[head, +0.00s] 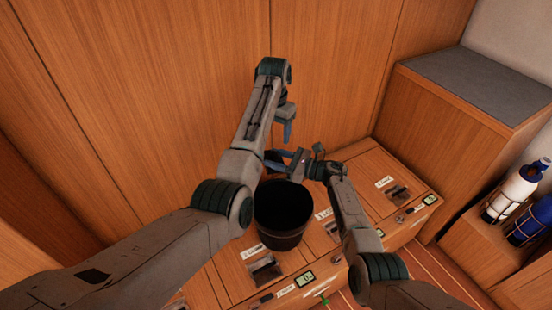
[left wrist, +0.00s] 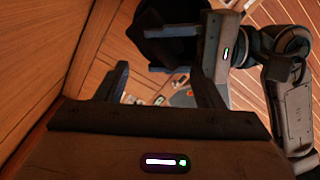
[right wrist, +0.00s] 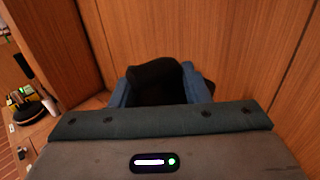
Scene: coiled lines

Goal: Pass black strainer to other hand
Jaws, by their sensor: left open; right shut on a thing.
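In the right wrist view, the dark strainer (right wrist: 158,80) sits between the blue fingers. My left gripper (head: 286,128) is open and empty, above and just behind the right gripper, apart from the strainer. In the left wrist view, the strainer (left wrist: 168,45) is beyond the open fingers, partly hidden by my right gripper (left wrist: 222,45).
Below is a wooden locker bench (head: 372,188) with latches, labels and small displays. A wooden panel wall (head: 180,70) stands close behind the grippers. At right are a grey-topped cabinet (head: 480,80) and white (head: 515,190) and blue (head: 533,220) bottles in racks.

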